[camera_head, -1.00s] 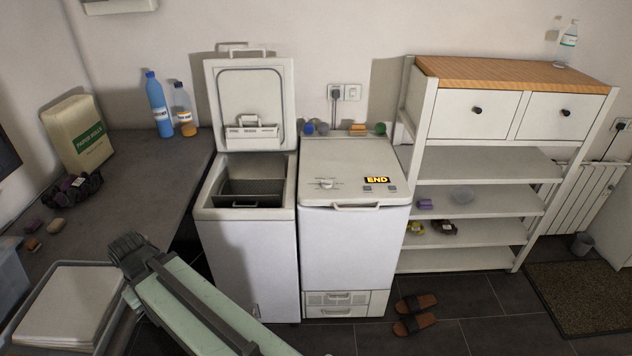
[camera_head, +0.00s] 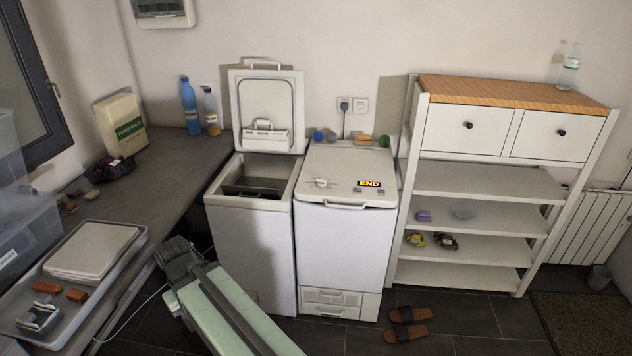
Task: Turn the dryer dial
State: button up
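The dryer (camera_head: 341,245) appears to be the right of two white toploaders, standing near the middle with its lid shut. Its dial (camera_head: 320,183) is a small pale knob on the left part of the top panel. Its exact angle is too small to read. A lit display (camera_head: 369,184) on the panel's right reads END. My arm shows at the bottom, in front of the left toploader and well apart from the dial.
The left toploader (camera_head: 250,250) has its lid raised, with a detergent tray inside the lid. A dark counter (camera_head: 165,170) stands left, holding bottles and a tray (camera_head: 140,255). A shelf unit (camera_head: 480,180) stands right. Slippers (camera_head: 408,324) lie on the floor before the dryer.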

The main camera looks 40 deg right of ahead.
aim_at(321, 182)
jog(key=z, duration=0.15)
jog(key=i, duration=1.95)
jog(key=u, duration=0.1)
